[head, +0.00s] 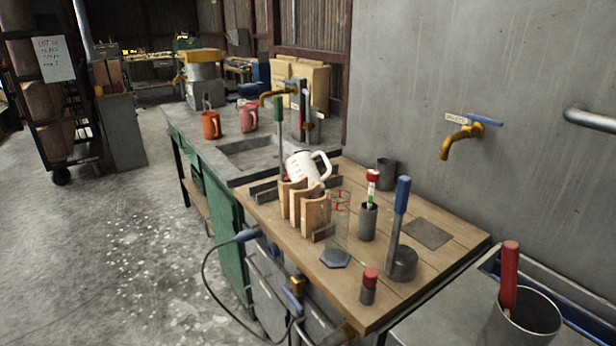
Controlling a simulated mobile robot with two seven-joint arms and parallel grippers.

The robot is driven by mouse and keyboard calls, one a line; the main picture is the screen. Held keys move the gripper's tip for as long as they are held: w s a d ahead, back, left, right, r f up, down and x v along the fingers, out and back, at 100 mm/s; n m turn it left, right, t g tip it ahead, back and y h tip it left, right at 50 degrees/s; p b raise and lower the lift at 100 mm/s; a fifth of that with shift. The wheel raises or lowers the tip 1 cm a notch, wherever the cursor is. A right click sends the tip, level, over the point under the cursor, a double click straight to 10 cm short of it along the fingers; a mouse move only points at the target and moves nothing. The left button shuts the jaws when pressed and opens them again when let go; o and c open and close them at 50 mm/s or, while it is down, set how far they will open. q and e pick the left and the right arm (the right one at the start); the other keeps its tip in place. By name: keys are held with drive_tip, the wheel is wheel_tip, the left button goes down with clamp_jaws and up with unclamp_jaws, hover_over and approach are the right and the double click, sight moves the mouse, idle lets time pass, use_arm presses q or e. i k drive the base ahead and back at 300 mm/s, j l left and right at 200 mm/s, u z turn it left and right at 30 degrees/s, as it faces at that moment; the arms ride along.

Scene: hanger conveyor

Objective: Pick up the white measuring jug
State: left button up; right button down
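The white measuring jug (303,167) is near the far end of the wooden-topped bench (440,262). It is tilted, with its handle toward the right. It sits at a wooden slotted rack (312,212), whose upright slats hide its lower part. I cannot tell whether it rests in the rack or behind it. Neither of my grippers is in view.
In front of the rack stand a clear vessel with red marks (341,215), a grey cup with a red-topped tool (368,222) and a blue-handled tool (398,225). A brass tap (460,138) juts from the wall.

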sight(298, 164)
drive_tip(key=k+j, duration=0.1)
drive_tip(key=k, duration=0.25)
drive_tip(key=k+j, duration=0.15)
drive_tip(key=k, duration=0.2)
drive_tip(key=j+u, duration=0.3)
drive_tip(key=i+j+u, duration=0.35)
drive_tip(key=i+u, duration=0.35)
drive_tip(key=i, duration=0.2)
drive_tip(key=i+j, duration=0.15)
drive_tip(key=i, duration=1)
drive_tip(key=i+j+z, duration=0.1)
drive_tip(key=i+z, duration=0.3)
drive_tip(key=i+j+z, duration=0.2)
drive_tip(key=z, duration=0.25)
drive_tip(key=i+j+z, duration=0.2)
drive_tip(key=z, duration=0.2)
drive_tip(key=i+j+z, duration=0.2)
drive_tip(key=z, duration=0.15)
drive_tip(key=i+j+z, duration=0.15)
drive_tip(key=j+z, duration=0.25)
drive_tip(key=i+j+z, duration=0.1)
drive_tip(key=j+z, duration=0.3)
